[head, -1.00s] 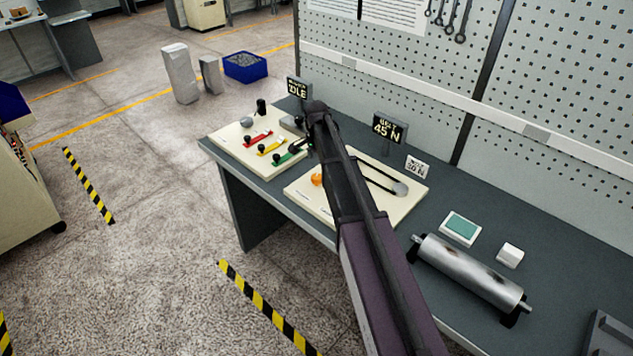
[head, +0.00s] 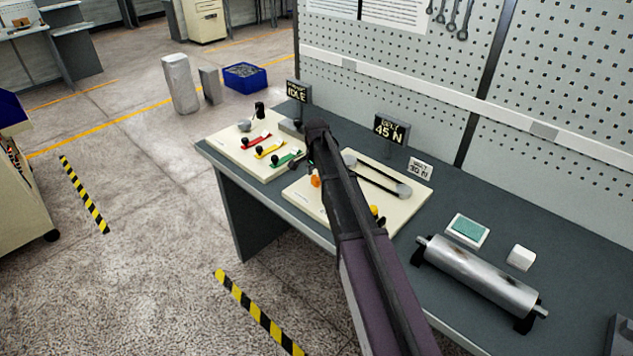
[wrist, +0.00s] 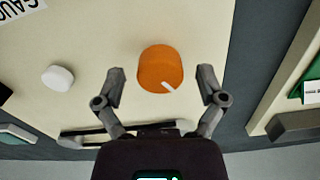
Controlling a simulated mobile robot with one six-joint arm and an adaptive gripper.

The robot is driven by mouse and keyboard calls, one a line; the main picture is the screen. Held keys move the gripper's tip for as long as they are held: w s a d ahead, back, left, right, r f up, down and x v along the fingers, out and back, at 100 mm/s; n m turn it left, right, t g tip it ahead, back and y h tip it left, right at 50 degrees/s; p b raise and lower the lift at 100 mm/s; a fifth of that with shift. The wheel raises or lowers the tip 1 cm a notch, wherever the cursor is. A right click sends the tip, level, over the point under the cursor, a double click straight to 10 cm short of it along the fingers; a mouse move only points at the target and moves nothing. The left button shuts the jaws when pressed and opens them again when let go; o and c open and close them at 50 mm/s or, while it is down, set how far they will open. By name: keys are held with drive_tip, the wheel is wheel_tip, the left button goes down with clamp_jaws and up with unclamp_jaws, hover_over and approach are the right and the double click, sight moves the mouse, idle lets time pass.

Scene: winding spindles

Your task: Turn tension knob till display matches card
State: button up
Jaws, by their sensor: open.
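The orange tension knob (wrist: 161,68) has a white pointer mark and stands on a cream panel (wrist: 215,20). My gripper (wrist: 161,74) is open, with one finger on each side of the knob and a gap at both sides. In the head view the knob (head: 315,181) shows small beside my arm, which hides part of the panel; the fingertips are hard to make out there. The dark display (head: 390,130) reads 45 N. The small white card (head: 420,168) behind the panel seems to read 30 N, but its first digit is blurred.
A belt loop (head: 378,178) runs over the panel. A lever panel (head: 222,142) with red, yellow and green slots stands left, by an IDLE display (head: 298,92). A metal roller (head: 480,275), a teal-topped box (head: 468,230) and a white block (head: 521,257) lie right.

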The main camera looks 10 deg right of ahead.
idle(0.3)
drive_tip(key=c, duration=1.1)
drive_tip(key=shift+c, duration=0.2)
drive_tip(key=shift+n, duration=0.4)
drive_tip(key=n, duration=0.3)
drive_tip(key=shift+s, duration=0.1)
drive_tip(key=n, duration=0.9)
drive_tip(key=shift+f, duration=0.1)
drive_tip(key=n, duration=0.5)
